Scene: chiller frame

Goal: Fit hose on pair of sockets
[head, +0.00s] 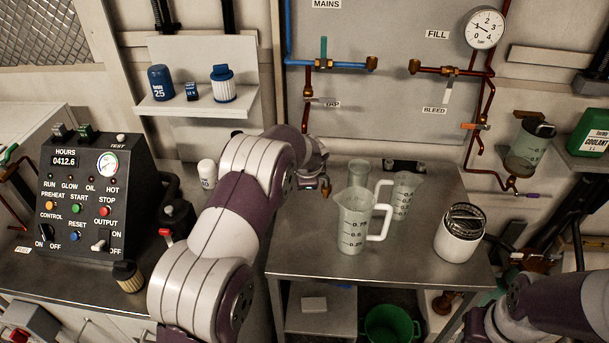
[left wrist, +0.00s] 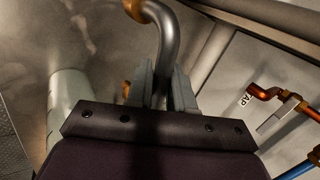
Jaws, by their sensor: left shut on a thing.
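Two brass sockets face each other on the wall panel: the MAINS socket (head: 372,64) ends the blue pipe, and the FILL socket (head: 414,67) ends the copper pipe. My left gripper (left wrist: 164,88) is shut on a grey curved hose (left wrist: 178,40), whose brass end (left wrist: 135,8) shows at the top of the left wrist view. In the head view my left gripper (head: 314,180) is over the table's left rear, below the panel and apart from both sockets. A brass end (head: 325,188) shows beside it; most of the hose is hidden there. My right gripper is out of view.
The metal table (head: 350,268) holds several clear measuring jugs (head: 354,225) and a white canister (head: 460,235). A shelf (head: 208,103) with filters is at upper left. The control box (head: 85,195) stands left. The TAP pipe (head: 307,95) hangs below the blue pipe.

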